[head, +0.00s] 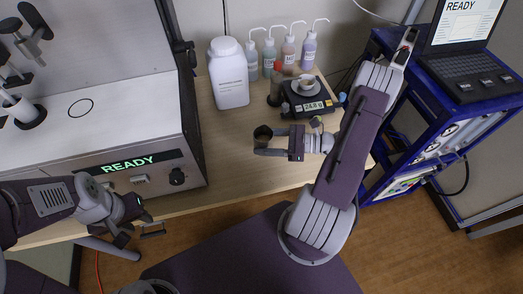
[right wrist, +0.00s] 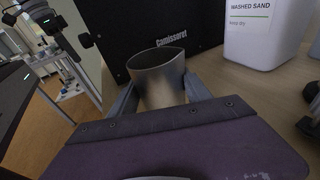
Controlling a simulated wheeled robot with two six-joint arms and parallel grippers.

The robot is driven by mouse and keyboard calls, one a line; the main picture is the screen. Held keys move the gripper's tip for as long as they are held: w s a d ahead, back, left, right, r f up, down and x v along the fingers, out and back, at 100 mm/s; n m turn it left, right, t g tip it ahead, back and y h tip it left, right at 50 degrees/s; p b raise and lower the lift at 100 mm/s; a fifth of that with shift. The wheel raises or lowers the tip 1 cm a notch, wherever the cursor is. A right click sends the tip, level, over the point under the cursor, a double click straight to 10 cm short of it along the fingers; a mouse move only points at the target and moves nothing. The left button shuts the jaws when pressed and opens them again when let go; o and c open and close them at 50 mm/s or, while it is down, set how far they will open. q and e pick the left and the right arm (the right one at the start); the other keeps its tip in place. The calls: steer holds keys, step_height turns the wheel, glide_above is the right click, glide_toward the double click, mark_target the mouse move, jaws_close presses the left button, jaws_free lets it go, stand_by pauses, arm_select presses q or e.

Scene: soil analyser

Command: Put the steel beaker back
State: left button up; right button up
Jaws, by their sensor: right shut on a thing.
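The steel beaker (head: 263,132) is an open metal cup, seen over the wooden table in front of the bottles. My right gripper (head: 268,141) is shut around its sides. In the right wrist view the beaker (right wrist: 158,84) stands mouth up between the two fingers, roughly upright. I cannot tell whether its base touches the table; the gripper hides its lower part. My left gripper (head: 152,230) hangs in front of the analyser near the table's front edge, away from the beaker. Its finger gap is not clear.
A scale (head: 311,105) reading 24.8 g carries a small dish (head: 306,85). A dark cylinder (head: 275,94) stands beside it. A white washed sand bottle (head: 228,75) and several wash bottles (head: 288,52) stand behind. The analyser (head: 120,160) shows READY at left. Bare table (head: 228,155) lies left of the beaker.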

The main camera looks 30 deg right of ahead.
steer(key=shift+w+a+f, duration=0.15)
steer(key=shift+a+f, duration=0.15)
steer(key=shift+a, duration=0.15)
step_height(320, 180, down, 4)
steer(key=shift+r+b, duration=0.2)
steer(key=shift+b, duration=0.25)
steer(key=shift+f, duration=0.2)
steer(key=shift+f, duration=0.2)
steer(key=o, duration=1.5)
steer(key=shift+o, duration=0.2)
